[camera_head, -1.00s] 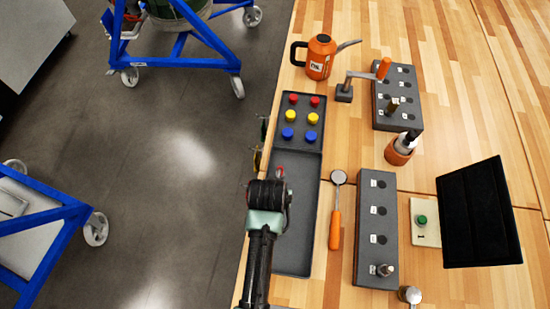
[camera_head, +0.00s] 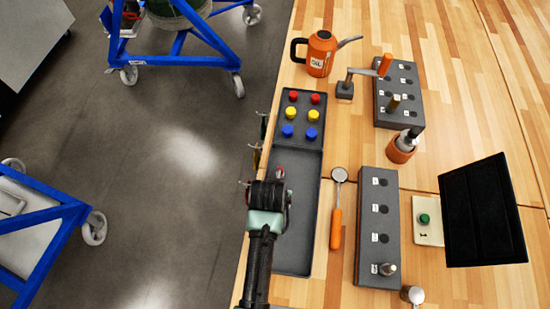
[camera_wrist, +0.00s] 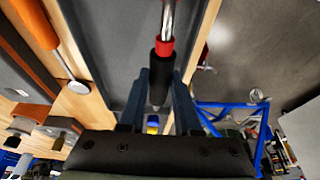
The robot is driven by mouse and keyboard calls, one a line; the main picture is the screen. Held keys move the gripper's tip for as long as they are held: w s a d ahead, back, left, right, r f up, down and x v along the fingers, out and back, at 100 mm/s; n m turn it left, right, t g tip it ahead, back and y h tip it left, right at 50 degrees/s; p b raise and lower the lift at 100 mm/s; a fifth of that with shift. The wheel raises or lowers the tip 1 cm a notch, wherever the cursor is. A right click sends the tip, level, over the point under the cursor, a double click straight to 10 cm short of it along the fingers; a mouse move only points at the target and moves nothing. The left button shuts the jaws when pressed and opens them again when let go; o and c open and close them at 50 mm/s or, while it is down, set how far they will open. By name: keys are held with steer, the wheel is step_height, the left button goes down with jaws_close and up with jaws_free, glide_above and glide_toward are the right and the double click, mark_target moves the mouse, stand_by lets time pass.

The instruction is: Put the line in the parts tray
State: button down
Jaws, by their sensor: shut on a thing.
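The line shows in the wrist view as a shiny metal tube with a red collar and a black end (camera_wrist: 164,58). My gripper (camera_wrist: 162,88) is shut on its black end. In the head view only a small red and silver bit of it (camera_head: 280,171) shows past my wrist, which hides the fingers. The parts tray (camera_head: 297,240) is dark grey and long, with two compartments. The far one holds red, yellow and blue caps; the near one looks empty where visible. My gripper is over the left side of the near compartment; its height above the tray is unclear.
An orange spoon-like tool (camera_head: 336,210) and a grey block with holes (camera_head: 365,225) lie right of the tray. An orange oil can (camera_head: 320,52) stands beyond it. Hooks with hanging items (camera_head: 257,158) line the table's left edge. Blue wheeled stands (camera_head: 190,40) are on the floor.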

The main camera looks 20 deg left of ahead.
steer(key=shift+s+d+f, duration=0.1)
steer(key=shift+s+f, duration=0.2)
steer(key=shift+f, duration=0.15)
steer(key=c, duration=0.9)
jaws_free()
steer(key=o, duration=0.4)
steer(key=shift+w, duration=0.3)
steer(key=shift+c, duration=0.2)
steer(key=shift+o, duration=0.8)
steer(key=shift+r, duration=0.1)
steer(key=p+v, duration=0.7)
steer(key=shift+p, duration=0.3)
